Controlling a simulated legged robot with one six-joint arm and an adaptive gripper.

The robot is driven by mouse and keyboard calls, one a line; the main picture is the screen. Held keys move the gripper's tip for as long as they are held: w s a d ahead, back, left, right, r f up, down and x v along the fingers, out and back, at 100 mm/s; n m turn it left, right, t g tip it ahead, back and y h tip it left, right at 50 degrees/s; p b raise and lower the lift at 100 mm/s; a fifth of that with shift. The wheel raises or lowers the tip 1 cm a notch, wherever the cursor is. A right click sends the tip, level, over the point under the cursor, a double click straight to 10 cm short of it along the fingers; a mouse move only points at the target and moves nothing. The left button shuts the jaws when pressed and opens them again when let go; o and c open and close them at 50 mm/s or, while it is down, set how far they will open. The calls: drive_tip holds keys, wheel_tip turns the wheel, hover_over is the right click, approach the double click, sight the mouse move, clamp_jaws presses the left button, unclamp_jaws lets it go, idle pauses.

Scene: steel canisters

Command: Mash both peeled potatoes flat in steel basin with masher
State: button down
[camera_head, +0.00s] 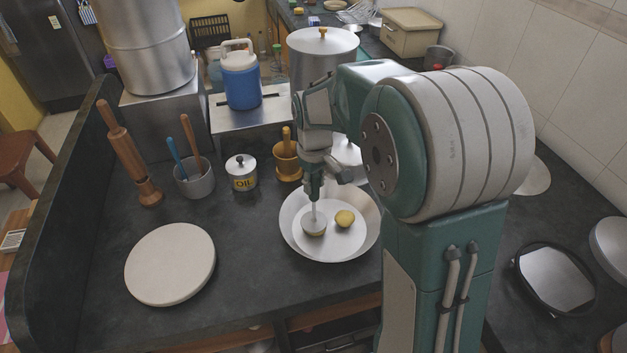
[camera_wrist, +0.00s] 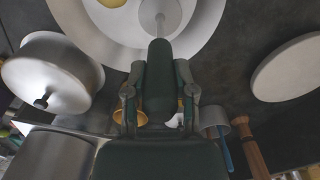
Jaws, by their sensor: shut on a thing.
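The wide steel basin (camera_head: 289,222) sits on the dark counter, and its rim also shows at the top of the wrist view (camera_wrist: 205,25). One yellow peeled potato (camera_head: 345,218) lies whole-looking in the basin, right of the masher; it is cut off at the top of the wrist view (camera_wrist: 112,2). The masher (camera_head: 314,222) stands nearly upright in the basin, its round head over a second potato (camera_head: 316,234), of which only a sliver shows. My gripper (camera_head: 314,183) is shut on the masher's dark handle (camera_wrist: 160,75) above the basin.
A round white board (camera_head: 170,263) lies left of the basin. Behind stand a grey cup with tools (camera_head: 195,181), an oil jar (camera_head: 241,172), a brass mortar (camera_head: 288,163) and a wooden pin (camera_head: 125,150). A lidded pot (camera_wrist: 50,75) stands near my wrist. Counter between board and basin is clear.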

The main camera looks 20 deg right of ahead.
drive_tip(key=shift+f, duration=0.45)
drive_tip(key=shift+r, duration=0.1)
drive_tip(key=shift+r, duration=0.9)
drive_tip(key=shift+f, duration=0.1)
drive_tip(key=shift+f, duration=1.3)
drive_tip(key=shift+r, duration=0.85)
